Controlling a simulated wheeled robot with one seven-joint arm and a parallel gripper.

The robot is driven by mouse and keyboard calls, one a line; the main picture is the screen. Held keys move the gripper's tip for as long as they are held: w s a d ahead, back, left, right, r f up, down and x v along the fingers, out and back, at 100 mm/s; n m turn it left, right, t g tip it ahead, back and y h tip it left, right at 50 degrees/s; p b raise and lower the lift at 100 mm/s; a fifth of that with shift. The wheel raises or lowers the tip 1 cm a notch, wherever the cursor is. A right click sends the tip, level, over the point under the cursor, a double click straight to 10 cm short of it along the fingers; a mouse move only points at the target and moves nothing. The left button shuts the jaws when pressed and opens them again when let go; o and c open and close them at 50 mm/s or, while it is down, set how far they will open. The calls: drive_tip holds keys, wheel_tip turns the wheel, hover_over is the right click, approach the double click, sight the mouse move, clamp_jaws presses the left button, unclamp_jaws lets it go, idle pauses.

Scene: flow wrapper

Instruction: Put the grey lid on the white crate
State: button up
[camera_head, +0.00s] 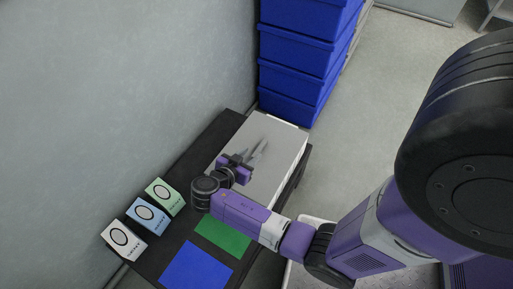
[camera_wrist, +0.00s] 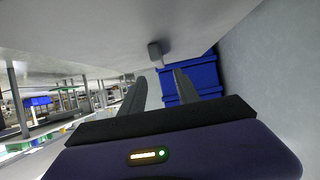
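A grey lid (camera_head: 238,140) lies flat on the dark table, with a white edge (camera_head: 297,160) of what looks like the white crate showing along its right side. I cannot tell how well the lid is seated. In the wrist view the grey surface (camera_wrist: 100,28) fills the top, and a small dark knob (camera_wrist: 155,50) stands out from it. My gripper (camera_head: 260,147) is over the lid with its fingers pointing to the far right. In the wrist view my gripper (camera_wrist: 155,78) has its fingers apart, with nothing between them. The knob is just beyond the fingertips.
Stacked blue bins (camera_head: 304,55) stand behind the table, near the wall. A green mat (camera_head: 223,236) and a blue mat (camera_head: 196,268) lie in front. Floor (camera_head: 370,120) is clear on the right.

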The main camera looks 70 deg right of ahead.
drive_tip(key=shift+v, duration=2.1)
